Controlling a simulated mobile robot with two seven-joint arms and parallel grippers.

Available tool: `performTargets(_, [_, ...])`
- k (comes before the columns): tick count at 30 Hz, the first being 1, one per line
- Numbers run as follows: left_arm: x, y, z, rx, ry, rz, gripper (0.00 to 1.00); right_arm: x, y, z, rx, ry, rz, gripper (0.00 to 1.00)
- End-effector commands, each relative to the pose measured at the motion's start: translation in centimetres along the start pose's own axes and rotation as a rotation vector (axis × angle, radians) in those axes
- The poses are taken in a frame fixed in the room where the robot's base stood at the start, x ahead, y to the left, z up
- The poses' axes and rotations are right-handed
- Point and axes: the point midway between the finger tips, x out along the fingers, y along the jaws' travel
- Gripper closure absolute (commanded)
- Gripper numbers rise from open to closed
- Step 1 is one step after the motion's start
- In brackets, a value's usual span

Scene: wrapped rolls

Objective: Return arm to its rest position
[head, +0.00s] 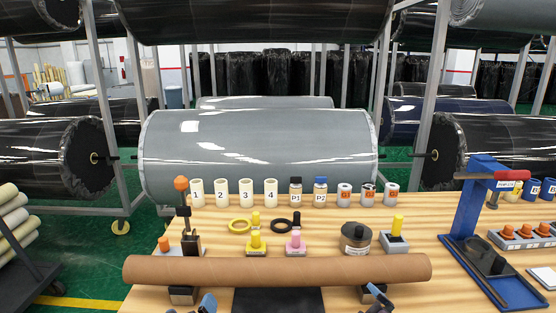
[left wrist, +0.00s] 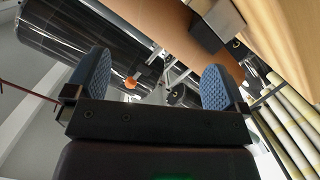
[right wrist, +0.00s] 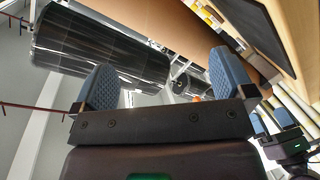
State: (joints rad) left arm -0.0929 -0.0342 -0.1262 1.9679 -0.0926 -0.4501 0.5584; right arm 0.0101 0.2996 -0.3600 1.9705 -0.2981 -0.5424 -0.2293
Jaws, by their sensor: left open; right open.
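My left gripper (head: 207,303) shows at the bottom edge of the head view, just in front of a long brown cardboard tube (head: 280,268). Its two blue ridged fingers are apart and empty in the left wrist view (left wrist: 155,82). My right gripper (head: 375,292) is at the bottom edge, in front of the tube's right part. Its fingers are also apart and empty in the right wrist view (right wrist: 165,80). The tube lies level across the bench front, over a dark block (head: 184,296) on the left. Most of both arms is out of the head view.
A blue stand with a red handle (head: 480,215) is at right. A large grey wrapped roll (head: 260,150) hangs behind the bench.

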Motion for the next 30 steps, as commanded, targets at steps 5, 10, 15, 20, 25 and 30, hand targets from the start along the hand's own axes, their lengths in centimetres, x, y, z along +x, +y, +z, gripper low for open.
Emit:
performTargets(5, [-3.6,-4.4,3.5,0.329,-0.064,-0.032,0.0,-3.4,-2.4,4.6,0.33,-0.042,-0.032,0.0])
performTargets(10, [-8.6,-9.1,7.6,0.546,-0.164,-0.064,0.0,-8.4,-5.1,10.3,0.602,-0.138,-0.026,0.0])
performTargets(15, [-14.0,-13.2,11.1,0.575,-0.276,-0.106,0.0,-14.1,-7.8,15.5,0.722,-0.274,-0.008,0.0])
performTargets(20, [-17.8,-15.6,13.3,0.583,-0.354,-0.14,0.0,-18.3,-10.0,18.6,0.752,-0.378,-0.002,0.0])
performTargets(25, [-19.4,-16.5,14.2,0.581,-0.387,-0.156,0.0,-20.1,-11.1,19.5,0.76,-0.419,-0.009,0.0])
performTargets(30, [-19.5,-16.5,14.3,0.58,-0.389,-0.157,0.0,-20.2,-11.2,19.6,0.759,-0.423,-0.01,0.0])
